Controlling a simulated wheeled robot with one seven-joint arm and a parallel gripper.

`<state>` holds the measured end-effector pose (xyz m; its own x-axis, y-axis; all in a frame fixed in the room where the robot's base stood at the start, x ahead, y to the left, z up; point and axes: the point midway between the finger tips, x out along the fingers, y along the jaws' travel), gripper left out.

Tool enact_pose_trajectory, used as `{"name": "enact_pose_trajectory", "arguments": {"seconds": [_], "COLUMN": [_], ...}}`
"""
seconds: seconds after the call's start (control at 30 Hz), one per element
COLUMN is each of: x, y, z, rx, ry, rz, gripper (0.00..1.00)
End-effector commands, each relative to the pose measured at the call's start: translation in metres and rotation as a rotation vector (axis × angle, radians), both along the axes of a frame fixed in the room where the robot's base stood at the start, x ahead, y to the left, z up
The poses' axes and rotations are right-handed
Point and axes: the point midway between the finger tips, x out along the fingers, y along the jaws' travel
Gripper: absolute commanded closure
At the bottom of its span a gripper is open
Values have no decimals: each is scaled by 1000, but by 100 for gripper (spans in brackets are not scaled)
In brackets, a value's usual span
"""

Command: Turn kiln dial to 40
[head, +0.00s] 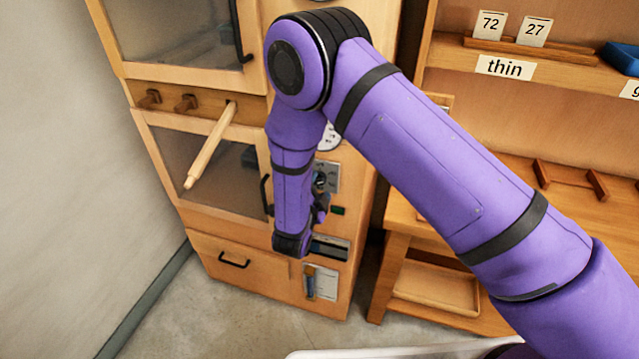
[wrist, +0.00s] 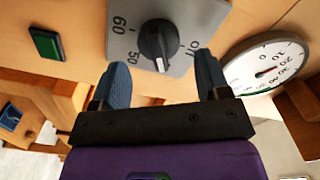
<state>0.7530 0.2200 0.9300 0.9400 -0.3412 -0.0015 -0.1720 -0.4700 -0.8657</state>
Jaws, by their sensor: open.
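The kiln dial (wrist: 158,42) is a dark round knob on a grey plate (wrist: 120,40). The plate's marks read 60, 50 and off; the others are hidden or cut off. A white line on the knob points down in the wrist view, between 50 and off. My gripper (wrist: 160,63) is open, its two blue-grey fingertips apart, left and right of the knob's lower part. I cannot tell whether they touch it. In the head view my arm partly covers the dial (head: 319,180) and its plate (head: 330,170).
A round white gauge (wrist: 268,68) is close to the right finger. A green button (wrist: 46,43) is left of the plate. In the head view a wooden rolling pin-like handle (head: 211,146) sticks out from the cabinet front. Shelves with cards (head: 489,26) stand right.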

Motion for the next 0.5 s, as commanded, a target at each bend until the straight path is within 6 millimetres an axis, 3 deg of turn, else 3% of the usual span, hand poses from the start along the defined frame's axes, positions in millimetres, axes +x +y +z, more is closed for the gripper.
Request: {"name": "enact_pose_trajectory", "arguments": {"seconds": [0.3, 0.5], "x": [-56, -76], "y": [21, 28], "z": [0, 0], "rx": [-1, 1], "ry": [0, 0], "rz": [2, 0], "gripper": [31, 31]}}
